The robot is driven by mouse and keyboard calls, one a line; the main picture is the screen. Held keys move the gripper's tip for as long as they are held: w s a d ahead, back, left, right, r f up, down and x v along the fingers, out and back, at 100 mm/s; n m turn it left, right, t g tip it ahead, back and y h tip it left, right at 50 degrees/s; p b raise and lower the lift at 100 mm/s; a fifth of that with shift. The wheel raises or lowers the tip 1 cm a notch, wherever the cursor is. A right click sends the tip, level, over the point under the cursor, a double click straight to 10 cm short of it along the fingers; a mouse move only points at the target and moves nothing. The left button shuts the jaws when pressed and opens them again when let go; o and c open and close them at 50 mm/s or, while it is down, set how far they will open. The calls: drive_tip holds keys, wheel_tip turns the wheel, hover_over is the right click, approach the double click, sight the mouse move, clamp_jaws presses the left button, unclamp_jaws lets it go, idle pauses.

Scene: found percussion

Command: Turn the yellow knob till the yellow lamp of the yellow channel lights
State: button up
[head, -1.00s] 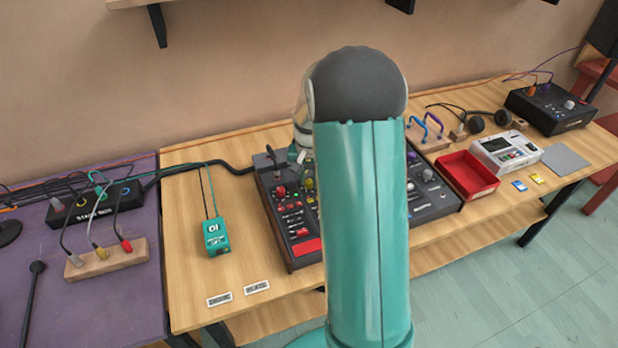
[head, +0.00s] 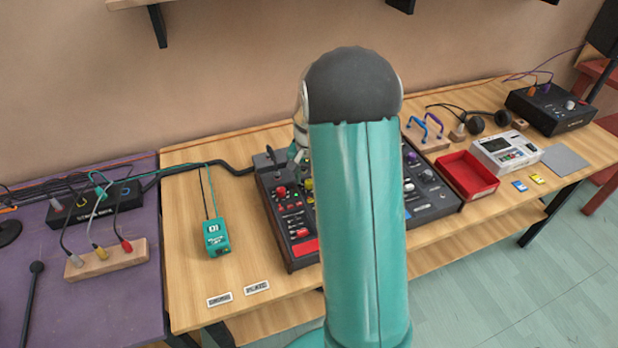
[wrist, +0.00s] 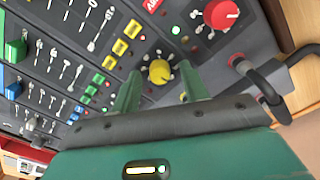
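The yellow knob (wrist: 160,72) is a round ribbed dial on the dark mixer panel (wrist: 75,60) in the wrist view. My gripper (wrist: 160,78) is open, with its two green fingers on either side of the knob. Small gaps seem to remain between the fingers and the knob, and I cannot tell how deep the fingertips reach. A column of yellow buttons (wrist: 120,47) runs to the knob's left. A green lamp (wrist: 175,30) glows above the knob; I cannot make out a lit yellow lamp. In the head view my arm hides much of the mixer (head: 291,245).
A large red knob (wrist: 221,14) and a black cable plug (wrist: 240,64) are close to the right of my fingers. On the bench are a teal box (head: 217,237) left of the mixer and a red tray (head: 468,177) to its right.

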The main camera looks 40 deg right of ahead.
sight(309, 181)
drive_tip(key=shift+r, duration=0.1)
wheel_tip(309, 181, up, 14)
drive_tip(key=shift+f, duration=0.2)
idle(0.8)
